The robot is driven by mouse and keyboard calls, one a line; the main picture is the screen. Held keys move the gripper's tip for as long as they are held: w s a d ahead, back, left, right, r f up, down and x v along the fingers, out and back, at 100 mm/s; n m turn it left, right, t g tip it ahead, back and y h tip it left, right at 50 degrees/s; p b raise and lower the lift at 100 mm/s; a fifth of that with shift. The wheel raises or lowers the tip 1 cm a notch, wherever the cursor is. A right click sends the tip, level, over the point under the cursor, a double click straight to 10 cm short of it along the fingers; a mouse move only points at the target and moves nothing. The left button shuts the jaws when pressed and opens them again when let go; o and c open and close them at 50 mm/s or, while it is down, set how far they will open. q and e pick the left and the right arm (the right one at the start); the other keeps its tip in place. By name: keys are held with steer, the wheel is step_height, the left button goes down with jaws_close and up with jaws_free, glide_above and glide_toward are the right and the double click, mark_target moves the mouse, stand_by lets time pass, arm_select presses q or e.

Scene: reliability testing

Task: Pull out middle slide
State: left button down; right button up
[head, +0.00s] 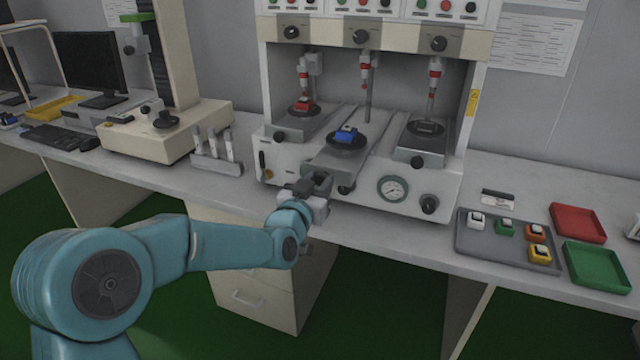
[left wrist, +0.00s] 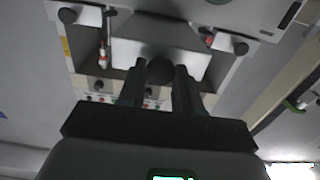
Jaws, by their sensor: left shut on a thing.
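The middle slide (head: 336,165) is a grey plate on the white test machine, and a blue block (head: 347,133) sits on its dark round pad. The slide's front edge stands further forward than the left and right slides. My left gripper (head: 316,186) is at the front of this slide. In the left wrist view, its two dark fingers (left wrist: 160,88) are shut on a dark round knob (left wrist: 160,69) at the slide's front. In the head view the gripper hides most of this knob. My right gripper is not in view.
The left slide (head: 293,128) carries a red block, and the right slide (head: 418,148) sits further back. A pressure gauge (head: 393,189) is on the front panel. A grey tray (head: 480,245) with several small switches, a red tray (head: 577,222) and a green tray (head: 597,267) lie at right.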

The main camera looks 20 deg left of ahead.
arm_select(q)
steer(key=shift+w, duration=0.2)
steer(key=c, duration=0.8)
jaws_free()
steer(key=s, duration=0.5)
steer(key=s+b, duration=0.1)
steer(key=s, duration=1)
steer(key=shift+s+a+b, duration=0.1)
steer(key=shift+a+b, duration=0.15)
steer(key=shift+b, duration=0.15)
